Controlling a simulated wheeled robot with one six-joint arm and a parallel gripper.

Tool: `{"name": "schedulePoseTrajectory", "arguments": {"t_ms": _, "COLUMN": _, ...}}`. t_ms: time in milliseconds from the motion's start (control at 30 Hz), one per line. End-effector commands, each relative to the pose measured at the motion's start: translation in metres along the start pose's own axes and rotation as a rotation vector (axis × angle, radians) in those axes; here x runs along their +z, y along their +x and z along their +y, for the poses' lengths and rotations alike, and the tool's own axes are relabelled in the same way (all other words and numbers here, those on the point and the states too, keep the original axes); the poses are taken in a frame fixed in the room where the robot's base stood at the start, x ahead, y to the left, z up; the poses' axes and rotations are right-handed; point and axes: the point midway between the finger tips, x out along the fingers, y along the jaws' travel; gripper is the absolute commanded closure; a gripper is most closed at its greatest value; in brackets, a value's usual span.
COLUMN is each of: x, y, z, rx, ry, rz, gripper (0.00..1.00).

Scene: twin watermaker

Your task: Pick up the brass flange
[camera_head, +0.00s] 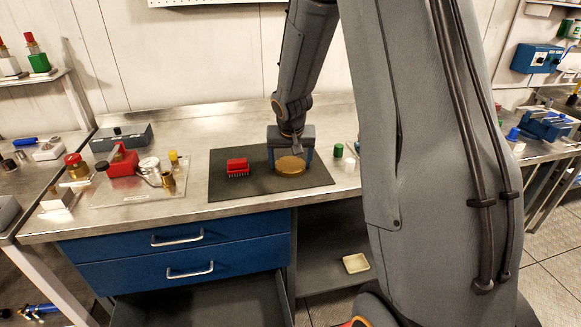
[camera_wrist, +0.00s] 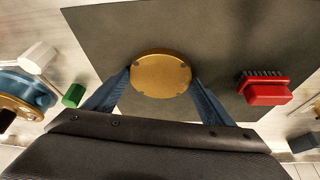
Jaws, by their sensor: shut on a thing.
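The brass flange (camera_head: 290,166) is a round, flat golden disc over the dark mat (camera_head: 222,185) on the steel bench. In the wrist view the brass flange (camera_wrist: 160,75) lies between the two blue fingers, with small dark holes near its rim. My gripper (camera_head: 291,158) points down at the mat and is shut on the flange, one finger against each side. In the wrist view my gripper (camera_wrist: 160,82) touches the flange at its left and right edges. I cannot tell whether the flange is resting on the mat or just above it.
A red brush (camera_head: 237,167) lies on the mat left of the flange. Right of the mat stand a green cylinder (camera_head: 338,150) and a white part. A clear plate (camera_head: 130,190) with red, brass and yellow fittings is at the left. Blue drawers (camera_head: 180,250) are below.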

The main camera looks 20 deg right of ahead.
Motion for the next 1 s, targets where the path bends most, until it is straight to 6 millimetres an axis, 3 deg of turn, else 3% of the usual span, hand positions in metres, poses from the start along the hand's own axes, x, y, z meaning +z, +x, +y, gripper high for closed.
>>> {"name": "schedulePoseTrajectory", "arguments": {"t_ms": 100, "x": -0.002, "y": -0.001, "z": 0.0, "rx": -0.001, "ry": 0.0, "rz": 0.004, "gripper": 0.81}}
{"name": "schedulePoseTrajectory", "arguments": {"t_ms": 433, "x": -0.006, "y": -0.008, "z": 0.0, "rx": 0.0, "ry": 0.001, "rz": 0.006, "gripper": 0.81}}
{"name": "schedulePoseTrajectory", "arguments": {"t_ms": 1000, "x": -0.04, "y": -0.084, "z": 0.0, "rx": -0.001, "ry": 0.0, "rz": 0.006, "gripper": 0.81}}
